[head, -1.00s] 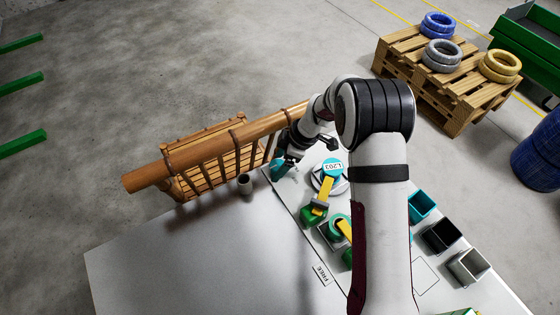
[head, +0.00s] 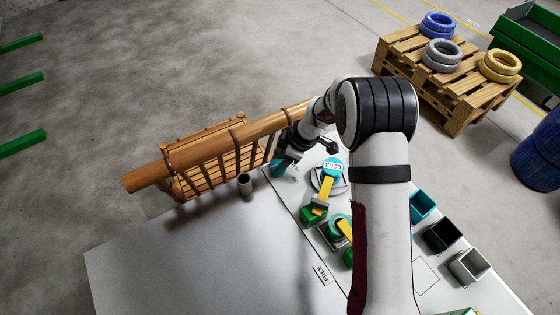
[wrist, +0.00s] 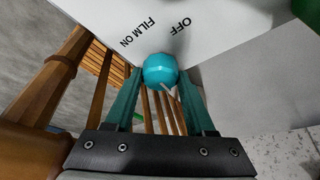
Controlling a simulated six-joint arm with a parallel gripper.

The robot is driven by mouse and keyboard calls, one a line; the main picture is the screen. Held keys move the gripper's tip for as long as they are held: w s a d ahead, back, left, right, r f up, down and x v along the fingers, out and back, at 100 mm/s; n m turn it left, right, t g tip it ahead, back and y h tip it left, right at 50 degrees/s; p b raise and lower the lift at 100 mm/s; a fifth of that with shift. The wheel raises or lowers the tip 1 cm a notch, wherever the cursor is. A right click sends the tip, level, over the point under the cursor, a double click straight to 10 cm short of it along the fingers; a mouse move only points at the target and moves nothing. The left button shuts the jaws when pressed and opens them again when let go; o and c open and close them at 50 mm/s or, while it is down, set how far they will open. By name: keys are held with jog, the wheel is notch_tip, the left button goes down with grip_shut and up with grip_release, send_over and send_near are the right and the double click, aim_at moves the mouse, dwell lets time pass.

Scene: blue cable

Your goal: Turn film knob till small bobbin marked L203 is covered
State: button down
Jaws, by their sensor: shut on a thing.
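The film knob (wrist: 160,69) is a round teal knob on a white panel (wrist: 205,12) printed "FILM ON" and "OFF". In the wrist view, my gripper (wrist: 160,84) has its two teal fingers on either side of the knob and is shut on it. A small pale pointer shows at the knob's near edge. In the head view, my gripper (head: 280,166) is at the far left end of the white bench, and the knob is hard to make out.
Yellow bars (head: 324,190) and green blocks (head: 309,217) stand below the bobbin. Teal, black (head: 441,236) and grey bins line the bench's right side. The grey tabletop (head: 190,255) is largely clear.

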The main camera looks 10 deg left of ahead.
jog(key=m+t, duration=0.1)
jog(key=m, duration=0.2)
jog(key=m+t, duration=0.1)
jog(key=m, duration=0.2)
jog(key=shift+s+h, duration=0.2)
jog(key=shift+h, duration=0.1)
jog(key=m+t, duration=0.1)
jog(key=m, duration=0.1)
jog(key=m+h, duration=0.1)
jog(key=m, duration=0.2)
jog(key=shift+a+t, duration=0.2)
jog(key=shift+t, duration=0.2)
jog(key=shift+m, duration=0.3)
jog(key=shift+c, duration=1.2)
grip_release()
jog(key=shift+s, duration=0.1)
jog(key=v, duration=1.6)
jog(key=shift+a, duration=0.35)
jog(key=shift+h, duration=0.3)
